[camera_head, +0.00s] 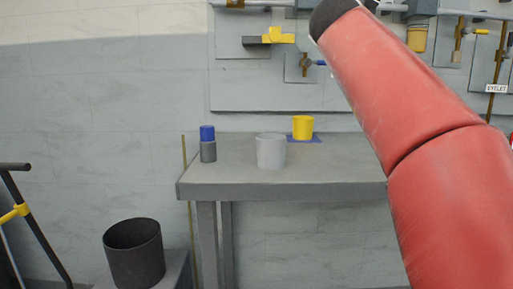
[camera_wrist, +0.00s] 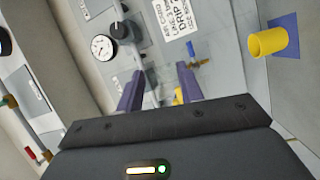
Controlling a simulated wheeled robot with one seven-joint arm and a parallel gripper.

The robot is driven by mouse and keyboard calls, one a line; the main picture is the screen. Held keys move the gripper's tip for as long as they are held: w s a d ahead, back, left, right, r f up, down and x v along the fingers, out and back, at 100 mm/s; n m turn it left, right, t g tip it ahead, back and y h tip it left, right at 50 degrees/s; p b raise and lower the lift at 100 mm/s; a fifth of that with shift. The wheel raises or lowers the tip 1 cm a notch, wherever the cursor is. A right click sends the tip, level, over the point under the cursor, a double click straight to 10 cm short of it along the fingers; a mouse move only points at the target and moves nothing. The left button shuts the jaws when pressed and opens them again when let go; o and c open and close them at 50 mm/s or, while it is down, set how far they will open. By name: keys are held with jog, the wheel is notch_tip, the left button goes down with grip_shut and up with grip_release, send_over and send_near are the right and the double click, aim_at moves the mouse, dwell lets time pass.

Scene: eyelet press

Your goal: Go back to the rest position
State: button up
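My red arm (camera_head: 420,110) rises across the right side of the head view, and its dark upper end reaches the top edge. My gripper is not visible in the head view. In the wrist view, my gripper (camera_wrist: 160,82) has its two purplish fingers apart, and I see nothing held between them. The wall panel shows behind the fingers, with a round gauge (camera_wrist: 102,46), a black knob (camera_wrist: 121,29) and a printed sign (camera_wrist: 176,17).
A grey table (camera_head: 240,188) carries a blue-and-grey bottle (camera_head: 208,146), a light grey cup (camera_head: 271,151) and a yellow cup (camera_head: 303,127) on a blue mat. A dark bin (camera_head: 135,254) stands lower left.

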jog(key=s+d+f+m+g+y, duration=0.1)
jog(key=s+f+m+g+y, duration=0.3)
jog(key=f, duration=0.7)
jog(key=s+d+f+m+g+h, duration=0.1)
jog(key=s+f, duration=0.4)
jog(key=f, duration=0.5)
jog(key=s+a+f+m+g+y, duration=0.1)
jog(key=s+f+m+g, duration=0.1)
jog(key=s+f, duration=0.5)
jog(key=s+a+f+m+g+y, duration=0.1)
jog(key=s+a+f+m+g, duration=0.1)
jog(key=s+f, duration=0.5)
jog(key=s+a+f+m+g+y+b, duration=0.1)
jog(key=s+f, duration=0.6)
jog(key=f, duration=0.9)
jog(key=shift+s+a+f+m+g+y, duration=0.2)
jog(key=shift+a+f+m+g+y, duration=0.25)
jog(key=shift+a+m+g, duration=0.35)
